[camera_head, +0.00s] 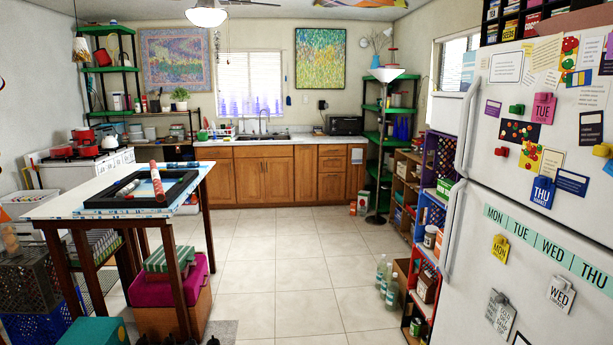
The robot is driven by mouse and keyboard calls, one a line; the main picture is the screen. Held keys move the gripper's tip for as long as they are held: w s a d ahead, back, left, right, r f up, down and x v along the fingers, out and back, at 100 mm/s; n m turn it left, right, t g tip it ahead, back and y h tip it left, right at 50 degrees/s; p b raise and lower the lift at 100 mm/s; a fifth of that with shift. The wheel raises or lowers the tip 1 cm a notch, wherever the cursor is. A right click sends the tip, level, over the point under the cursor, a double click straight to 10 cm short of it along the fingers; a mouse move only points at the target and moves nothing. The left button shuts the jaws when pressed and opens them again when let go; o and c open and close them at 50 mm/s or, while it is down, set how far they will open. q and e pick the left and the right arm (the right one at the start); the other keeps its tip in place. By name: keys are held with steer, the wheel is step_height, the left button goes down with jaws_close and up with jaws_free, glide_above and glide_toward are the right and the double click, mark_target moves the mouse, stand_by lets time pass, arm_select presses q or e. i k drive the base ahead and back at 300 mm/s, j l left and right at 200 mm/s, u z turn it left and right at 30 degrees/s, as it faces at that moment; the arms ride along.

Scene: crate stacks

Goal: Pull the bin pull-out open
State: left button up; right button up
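A row of brown wooden base cabinets (251,181) stands along the far wall under a pale countertop. Their doors and drawer fronts look shut. No open pull-out and no bin shows. I cannot tell which front is the bin pull-out. Small handles on the fronts are too small to make out clearly. Neither of my grippers is in view.
A high table (60,210) with a black frame (112,201) stands at left. A white fridge (515,200) fills the right. Crates (428,215) and bottles (390,285) stand beside the fridge. The tiled floor (290,255) is clear between.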

mark_target(305, 155)
steer(key=i+z, duration=0.35)
steer(key=i, duration=8.1)
steer(key=i+u, duration=0.15)
steer(key=i, duration=0.35)
steer(key=i+l+u, duration=0.15)
steer(key=i, duration=0.35)
steer(key=i+l+u, duration=0.1)
steer(key=i, duration=0.35)
steer(key=l, duration=0.1)
